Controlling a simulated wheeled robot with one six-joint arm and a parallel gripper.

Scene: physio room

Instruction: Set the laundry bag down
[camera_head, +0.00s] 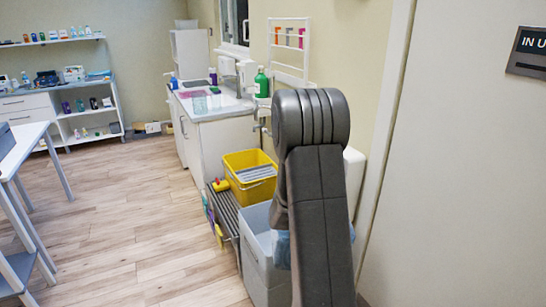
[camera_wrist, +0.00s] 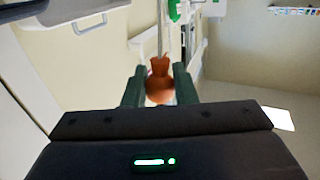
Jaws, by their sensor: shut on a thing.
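The laundry bag (camera_wrist: 160,90) shows in the wrist view as a small orange-brown bundle with a pinched neck and flared top. My gripper (camera_wrist: 158,76) has its two dark green fingers on either side of the bag and is shut on it. The bag's lower part is hidden behind the gripper body. In the head view my grey arm fills the right of centre and hides both gripper and bag. What lies directly beneath the bag cannot be told.
A yellow bucket (camera_head: 236,160) and a grey bin (camera_head: 253,257) with light blue cloth at its side stand by a dark slatted rack (camera_head: 228,222). A sink counter (camera_head: 212,112) is behind them. A white table (camera_head: 22,135) is at left. The wooden floor (camera_head: 140,215) between is clear.

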